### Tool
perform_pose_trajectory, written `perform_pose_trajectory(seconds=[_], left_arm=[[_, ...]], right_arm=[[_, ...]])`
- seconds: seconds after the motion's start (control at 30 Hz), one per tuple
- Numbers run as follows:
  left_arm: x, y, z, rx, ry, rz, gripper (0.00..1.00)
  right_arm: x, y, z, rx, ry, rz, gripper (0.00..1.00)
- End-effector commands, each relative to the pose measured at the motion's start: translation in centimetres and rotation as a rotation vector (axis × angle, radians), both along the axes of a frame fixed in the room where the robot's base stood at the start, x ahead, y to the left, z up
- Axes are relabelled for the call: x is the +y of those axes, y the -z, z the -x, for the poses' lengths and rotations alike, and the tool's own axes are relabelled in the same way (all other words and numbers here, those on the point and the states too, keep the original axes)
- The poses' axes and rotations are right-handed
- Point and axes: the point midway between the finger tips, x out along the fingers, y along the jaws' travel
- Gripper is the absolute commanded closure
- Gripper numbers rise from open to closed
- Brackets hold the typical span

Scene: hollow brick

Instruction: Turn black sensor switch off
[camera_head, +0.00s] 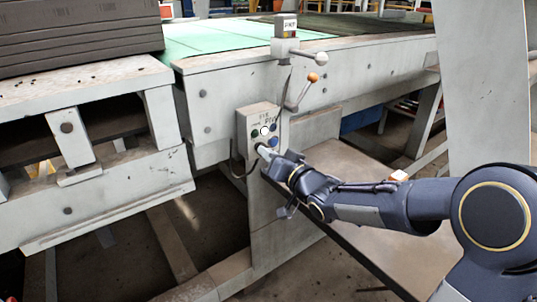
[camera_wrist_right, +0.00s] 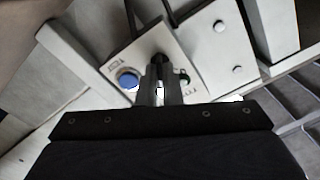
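A grey control box (camera_head: 243,131) with several coloured buttons is fixed to the side of the machine frame. My right gripper (camera_head: 263,151) is at the lower part of its face and covers some of it. The fingers are close together with a thin gap. A dark part (camera_wrist_right: 159,60) at their tips may be the black switch; I cannot tell if they grip it. My left gripper is out of view.
Above the box are a lever with an orange knob (camera_head: 313,77) and one with a white knob (camera_head: 321,58). A sloping grey board (camera_head: 340,190) is below my right arm. Dark stacked slabs (camera_head: 80,38) stand at the upper left.

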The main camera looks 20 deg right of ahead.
Motion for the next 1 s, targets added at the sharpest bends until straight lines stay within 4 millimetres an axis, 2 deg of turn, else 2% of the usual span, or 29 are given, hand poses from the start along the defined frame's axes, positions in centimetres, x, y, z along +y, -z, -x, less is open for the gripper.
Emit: perform_pose_trajectory(seconds=[0.27, 0.47, 1.0], left_arm=[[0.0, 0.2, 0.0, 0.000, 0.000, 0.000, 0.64], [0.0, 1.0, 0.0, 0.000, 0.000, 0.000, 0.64], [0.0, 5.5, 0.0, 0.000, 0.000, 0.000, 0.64]], right_arm=[[0.0, 0.1, 0.0, -0.004, 0.000, 0.011, 1.00], [0.0, 0.2, 0.0, -0.028, 0.000, 0.073, 1.00], [0.0, 0.4, 0.0, -0.185, 0.000, 0.504, 1.00]])
